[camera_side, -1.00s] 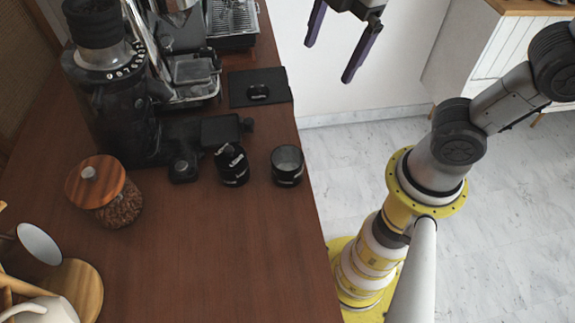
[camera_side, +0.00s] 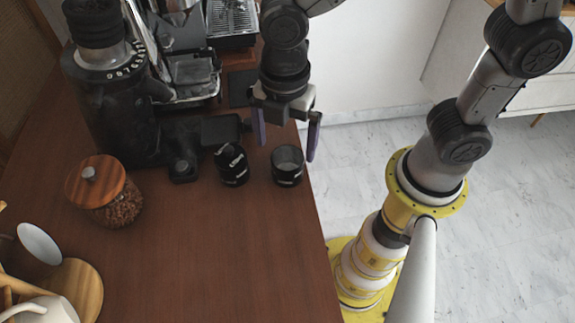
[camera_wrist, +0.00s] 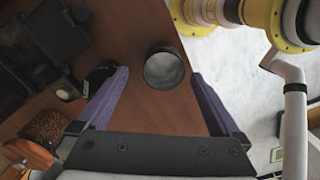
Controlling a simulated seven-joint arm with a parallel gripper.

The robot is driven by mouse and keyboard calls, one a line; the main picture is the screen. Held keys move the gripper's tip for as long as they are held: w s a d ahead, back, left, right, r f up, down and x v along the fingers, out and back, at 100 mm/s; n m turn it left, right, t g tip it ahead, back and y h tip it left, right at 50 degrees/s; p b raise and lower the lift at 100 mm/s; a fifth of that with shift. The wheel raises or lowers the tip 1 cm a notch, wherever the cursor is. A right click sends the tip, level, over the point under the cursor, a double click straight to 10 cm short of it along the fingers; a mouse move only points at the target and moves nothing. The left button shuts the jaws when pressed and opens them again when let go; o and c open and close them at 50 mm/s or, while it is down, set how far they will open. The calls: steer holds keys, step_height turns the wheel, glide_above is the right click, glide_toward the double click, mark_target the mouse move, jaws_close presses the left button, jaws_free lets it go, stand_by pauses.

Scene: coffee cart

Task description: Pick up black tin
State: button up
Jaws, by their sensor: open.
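In the wrist view the black tin (camera_wrist: 164,70) appears between my two fingertips. My gripper (camera_side: 285,146) is open and empty, with purple fingers pointing down. It is over the counter edge around the tin's position, and its height above the tin is hard to judge. The wrist view shows the open gripper (camera_wrist: 160,74) with a finger on each side of the tin.
A second black cylinder (camera_side: 232,165) stands just left of the tin, close to my left finger in the wrist view. A black grinder (camera_side: 115,110) and a coffee machine (camera_side: 190,75) stand behind. A jar of beans (camera_side: 118,208) is at left.

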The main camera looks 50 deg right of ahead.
mark_target(286, 159)
steer(key=shift+s+a+f, duration=0.1)
steer(key=shift+s+f, duration=0.1)
steer(key=shift+f, duration=1.2)
steer(key=shift+s+f, duration=0.15)
steer(key=shift+f, duration=1.25)
steer(key=c, duration=1.5)
steer(key=shift+r, duration=0.15)
steer(key=shift+w+r, duration=0.1)
steer(key=shift+r, duration=0.45)
steer(key=s+d+r, duration=0.3)
steer(key=r, duration=0.1)
steer(key=s+d+r, duration=0.2)
steer(key=s+r, duration=0.1)
steer(key=s, duration=0.1)
steer(key=s+d+r, duration=0.3)
steer(key=s+r, duration=0.1)
steer(key=shift+s+d+r, duration=0.15)
steer(key=shift+d+r, duration=0.15)
steer(key=shift+r, duration=0.05)
